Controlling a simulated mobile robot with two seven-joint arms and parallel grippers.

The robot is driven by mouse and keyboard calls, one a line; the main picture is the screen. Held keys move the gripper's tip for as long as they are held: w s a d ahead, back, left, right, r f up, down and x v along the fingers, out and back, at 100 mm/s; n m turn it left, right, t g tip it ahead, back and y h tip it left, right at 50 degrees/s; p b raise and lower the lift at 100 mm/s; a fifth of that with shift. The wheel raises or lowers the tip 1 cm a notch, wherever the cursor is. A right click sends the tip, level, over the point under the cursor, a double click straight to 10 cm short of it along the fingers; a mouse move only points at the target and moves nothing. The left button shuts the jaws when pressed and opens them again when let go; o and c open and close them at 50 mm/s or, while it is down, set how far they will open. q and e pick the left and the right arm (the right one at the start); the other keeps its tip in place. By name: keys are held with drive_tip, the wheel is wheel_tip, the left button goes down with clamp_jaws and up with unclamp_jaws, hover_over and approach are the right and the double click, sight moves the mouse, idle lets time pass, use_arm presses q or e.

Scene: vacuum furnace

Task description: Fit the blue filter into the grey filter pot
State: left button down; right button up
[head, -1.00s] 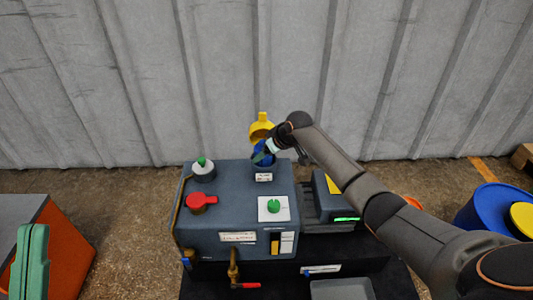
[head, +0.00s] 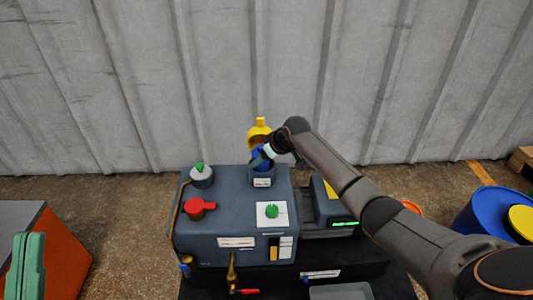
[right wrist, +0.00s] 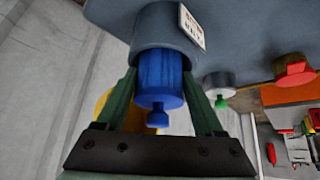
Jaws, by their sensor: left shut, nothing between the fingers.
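The blue filter (right wrist: 160,78) has a small knob on its near end. In the right wrist view its far end is inside the mouth of the grey filter pot (right wrist: 166,25), and much of its body still shows outside. My right gripper (right wrist: 161,78) has one green finger on each side of the filter, closed against its sides. In the head view the filter (head: 262,155) shows in part above the pot (head: 262,176), partly covered by my right gripper (head: 266,157). My left gripper (head: 27,265) is shut and empty at the lower left, far from the pot.
A raised yellow lid (head: 259,131) stands behind the pot. The machine top carries a red handle (head: 198,208), a green knob on a white plate (head: 271,211) and a grey-white knob (head: 202,176). A corrugated wall (head: 220,80) is behind. Blue drums (head: 480,215) stand at right.

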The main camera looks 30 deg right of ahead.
drive_tip(key=shift+o, duration=0.2)
drive_tip(key=shift+s+a+f+p, duration=0.15)
drive_tip(key=shift+s+f+p, duration=0.55)
drive_tip(key=shift+f, duration=0.15)
use_arm(q)
wheel_tip(320, 180, up, 8)
drive_tip(key=p, duration=0.6)
drive_tip(key=shift+w+a+p, duration=0.3)
drive_tip(key=shift+p, duration=0.05)
use_arm(e)
drive_tip(key=w+r+v, duration=0.1)
drive_tip(key=v, duration=1.2)
drive_tip(key=shift+w, duration=0.25)
use_arm(q)
drive_tip(key=shift+f+t, duration=0.1)
drive_tip(key=shift+t, duration=0.2)
use_arm(e)
drive_tip(key=shift+r, duration=0.1)
